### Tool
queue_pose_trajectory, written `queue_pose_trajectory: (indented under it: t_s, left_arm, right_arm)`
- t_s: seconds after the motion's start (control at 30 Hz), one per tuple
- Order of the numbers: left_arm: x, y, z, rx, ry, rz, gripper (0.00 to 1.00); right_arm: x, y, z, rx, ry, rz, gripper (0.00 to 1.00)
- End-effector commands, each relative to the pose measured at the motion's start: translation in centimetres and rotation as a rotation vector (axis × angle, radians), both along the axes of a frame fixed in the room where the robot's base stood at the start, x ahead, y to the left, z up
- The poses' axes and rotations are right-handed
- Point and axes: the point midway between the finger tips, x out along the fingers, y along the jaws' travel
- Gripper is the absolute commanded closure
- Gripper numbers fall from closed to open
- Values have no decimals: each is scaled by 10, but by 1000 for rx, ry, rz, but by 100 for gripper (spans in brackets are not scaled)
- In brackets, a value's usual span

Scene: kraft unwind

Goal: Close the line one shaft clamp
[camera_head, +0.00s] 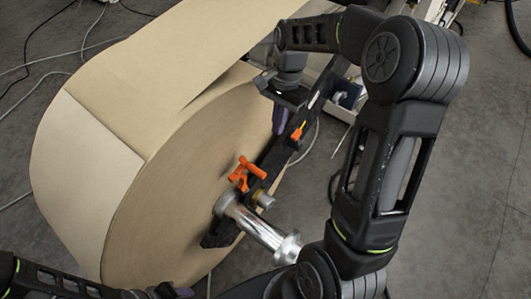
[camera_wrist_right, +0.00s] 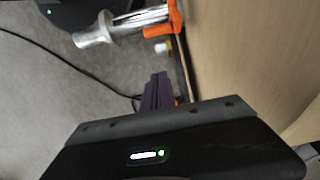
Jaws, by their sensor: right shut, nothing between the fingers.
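The orange shaft clamp (camera_head: 245,175) sits at the hub of a large kraft paper roll, with its handle sticking out above the shiny metal shaft (camera_head: 262,234). I cannot tell for sure whether it is open. In the right wrist view the orange clamp (camera_wrist_right: 161,28) and the shaft (camera_wrist_right: 112,27) show at the top. My right gripper (camera_head: 279,122) is above and to the right of the clamp in the head view, beside the roll's face and apart from the clamp. Its purple fingers (camera_wrist_right: 158,92) are together and empty.
The kraft roll (camera_head: 165,215) fills the left and middle. A dark stand arm (camera_head: 272,160) with a small orange part (camera_head: 298,132) runs along its face. Cables cross the grey floor, which is open at the right.

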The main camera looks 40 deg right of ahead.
Motion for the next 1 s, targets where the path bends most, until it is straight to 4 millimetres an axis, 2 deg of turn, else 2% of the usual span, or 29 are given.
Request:
queue_pose_trajectory:
  t_s: [0.27,0.7,0.83,1.0]
  left_arm:
    - [0,0,-4,0,-1,0,55]
    - [0,0,-17,0,-1,0,55]
    - [0,0,-15,0,-1,0,55]
    - [0,0,-16,0,-1,0,55]
  right_arm:
    - [-2,4,-21,1,4,2,100]
    - [-6,16,-104,2,5,1,100]
    - [-12,38,-101,1,0,4,100]
    - [-16,51,-102,0,0,1,100]
